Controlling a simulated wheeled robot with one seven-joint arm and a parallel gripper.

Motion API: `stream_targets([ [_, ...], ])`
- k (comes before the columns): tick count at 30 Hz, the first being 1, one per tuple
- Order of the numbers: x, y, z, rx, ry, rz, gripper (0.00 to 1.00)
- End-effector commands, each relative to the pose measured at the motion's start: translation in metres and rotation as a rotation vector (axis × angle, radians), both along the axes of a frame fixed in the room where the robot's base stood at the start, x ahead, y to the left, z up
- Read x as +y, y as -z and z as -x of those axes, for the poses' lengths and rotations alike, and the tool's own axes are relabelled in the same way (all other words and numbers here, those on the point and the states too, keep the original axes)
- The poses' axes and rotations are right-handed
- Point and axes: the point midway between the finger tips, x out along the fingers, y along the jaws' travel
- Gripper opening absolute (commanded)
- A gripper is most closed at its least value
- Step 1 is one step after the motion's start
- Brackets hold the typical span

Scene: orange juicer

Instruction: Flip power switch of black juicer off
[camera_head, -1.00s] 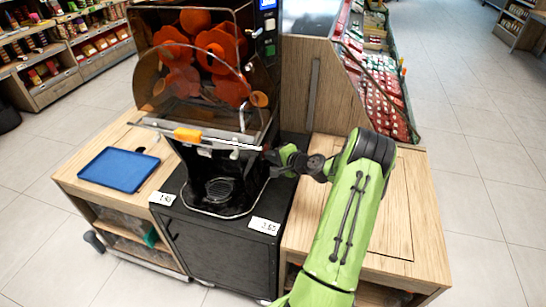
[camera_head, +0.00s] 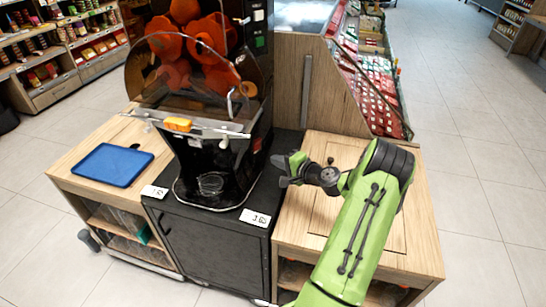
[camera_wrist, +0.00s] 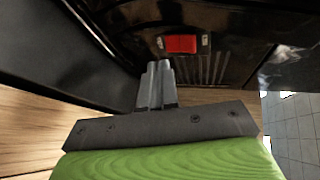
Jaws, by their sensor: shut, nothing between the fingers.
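The black juicer (camera_head: 232,165) stands on a black cabinet, with orange parts behind a clear front cover. A red power switch (camera_wrist: 181,44) shows on its dark side panel in the wrist view. Small red marks (camera_head: 257,145) show on the same side in the head view, too small to read. My gripper (camera_head: 280,170) is just right of the juicer's lower body. In the wrist view my gripper (camera_wrist: 157,75) is shut and empty, its fingertips below and slightly left of the switch. A gap seems to lie between them. Which way the switch is tipped cannot be told.
The black cabinet (camera_head: 205,245) bears price tags at its front edge. A blue tray (camera_head: 114,165) lies on the wooden counter at left. A wooden counter (camera_head: 335,150) lies under my arm at right, with a wooden panel (camera_head: 290,85) behind it. Open floor is at far right.

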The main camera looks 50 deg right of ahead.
Motion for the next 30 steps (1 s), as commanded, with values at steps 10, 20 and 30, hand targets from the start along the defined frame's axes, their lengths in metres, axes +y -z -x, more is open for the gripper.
stream_targets([
  [10,0.001,-0.002,0.06,0.0,0.003,0.0,0.0],
  [20,0.002,-0.002,0.065,0.0,0.003,0.002,0.0],
  [30,0.003,-0.002,0.064,0.002,-0.002,0.004,0.0],
])
